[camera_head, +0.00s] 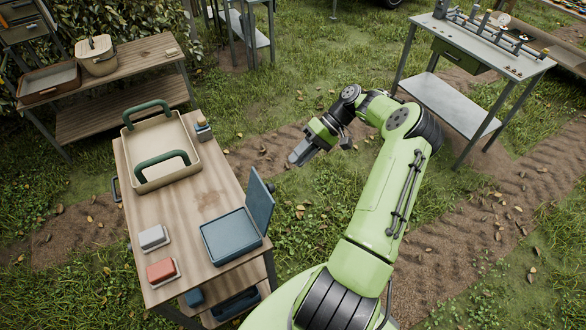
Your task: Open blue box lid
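The blue box (231,236) sits at the front right of the wooden table. Its blue lid (260,203) stands raised, roughly upright, along the box's right side. The box's top is otherwise uncovered, and I see no contents in it. My gripper (296,158) is up and to the right of the lid, apart from it, and shows over the grass beyond the table's right edge. Its grey fingers point down and left. They are too small in view to tell whether they are open or shut, and I see nothing held.
A metal workbench (480,45) stands at the upper right. Grass lies between.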

